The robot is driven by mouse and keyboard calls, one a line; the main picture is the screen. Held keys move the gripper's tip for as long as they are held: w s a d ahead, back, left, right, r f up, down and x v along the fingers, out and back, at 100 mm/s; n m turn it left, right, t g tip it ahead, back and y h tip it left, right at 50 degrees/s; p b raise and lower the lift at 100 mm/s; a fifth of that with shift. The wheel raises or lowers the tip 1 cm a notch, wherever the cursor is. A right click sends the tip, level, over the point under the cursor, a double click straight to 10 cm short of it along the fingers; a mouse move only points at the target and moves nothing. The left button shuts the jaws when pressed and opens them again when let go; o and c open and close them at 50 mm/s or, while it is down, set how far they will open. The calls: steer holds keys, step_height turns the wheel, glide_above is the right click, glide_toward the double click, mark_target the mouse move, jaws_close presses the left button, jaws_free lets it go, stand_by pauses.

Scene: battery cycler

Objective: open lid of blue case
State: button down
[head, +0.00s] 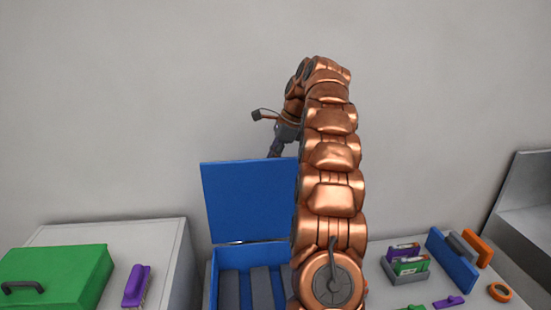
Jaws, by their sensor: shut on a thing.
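The blue case (227,257) stands at the lower middle with its lid (245,200) raised roughly upright at the back. Dark grey dividers or slots show inside the case. My gripper (274,153) is at the top edge of the lid, right of its middle, shut on that edge. The fingertips are small and partly lost behind the lid. My copper arm hides the right side of the case and lid.
Left, a white cabinet (165,235) bears a green case (60,278) with a dark handle and a purple-handled brush (136,285). Right, a table holds a small grey rack (405,272), upright blue panel (452,262), orange piece (478,247) and orange ring (499,292).

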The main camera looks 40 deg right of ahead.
steer(key=c, duration=1.2)
jaws_free()
